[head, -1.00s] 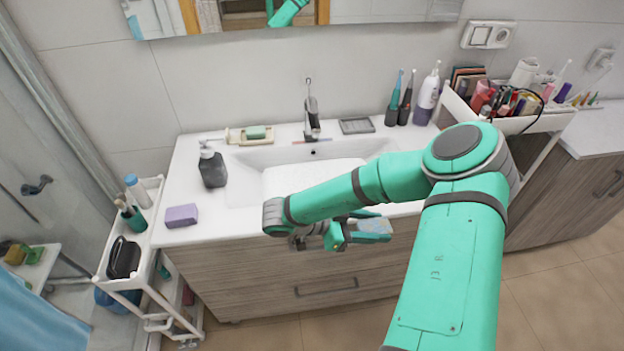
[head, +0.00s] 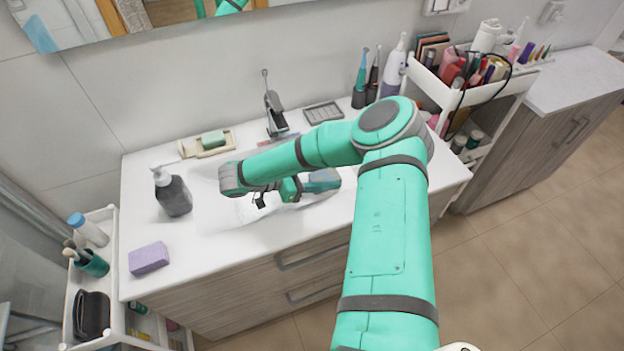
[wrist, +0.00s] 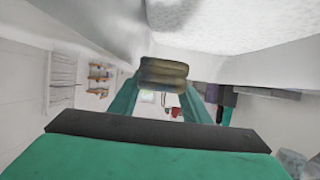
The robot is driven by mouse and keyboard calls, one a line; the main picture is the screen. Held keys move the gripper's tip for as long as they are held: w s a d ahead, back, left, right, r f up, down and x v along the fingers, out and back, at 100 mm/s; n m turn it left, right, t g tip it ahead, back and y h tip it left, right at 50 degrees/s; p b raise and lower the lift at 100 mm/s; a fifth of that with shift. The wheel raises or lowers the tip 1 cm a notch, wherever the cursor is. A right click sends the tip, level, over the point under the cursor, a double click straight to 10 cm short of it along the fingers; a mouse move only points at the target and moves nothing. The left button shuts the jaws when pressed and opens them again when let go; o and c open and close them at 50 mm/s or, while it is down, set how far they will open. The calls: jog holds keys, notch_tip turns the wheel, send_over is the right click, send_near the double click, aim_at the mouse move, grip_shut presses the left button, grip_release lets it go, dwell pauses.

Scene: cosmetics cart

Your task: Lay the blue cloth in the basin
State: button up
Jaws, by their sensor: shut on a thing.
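The white basin (head: 208,214) is sunk in the countertop. My gripper (head: 305,187) is over it in the head view, its height above the basin floor hard to tell. It is shut on a small folded cloth (head: 324,181), which looks dull blue there. In the wrist view the cloth (wrist: 163,74) shows as a dark olive, layered bundle between the fingertips. My forearm hides part of the basin's back.
A dark soap dispenser (head: 173,193) and a purple sponge (head: 148,258) stand left of the basin. The faucet (head: 274,115) rises behind it, with a soap dish (head: 208,144) to its left. Electric toothbrushes (head: 366,85) stand at the back right, near a crowded cosmetics cart (head: 437,88).

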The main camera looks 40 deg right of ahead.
jog(key=w+f, duration=0.2)
jog(key=w+d+f, duration=0.1)
jog(key=w+f, duration=0.1)
jog(key=w+d+f, duration=0.1)
jog(key=w+f, duration=0.1)
jog(key=w, duration=0.1)
jog(key=shift+f, duration=0.35)
jog(key=shift+w+f, duration=0.1)
jog(key=shift+f, duration=1.55)
jog(key=o, duration=1)
jog(key=shift+f, duration=0.15)
jog(key=shift+a+r, duration=0.1)
jog(key=shift+r, duration=0.15)
jog(key=shift+v, duration=3.55)
jog(key=shift+a, duration=0.1)
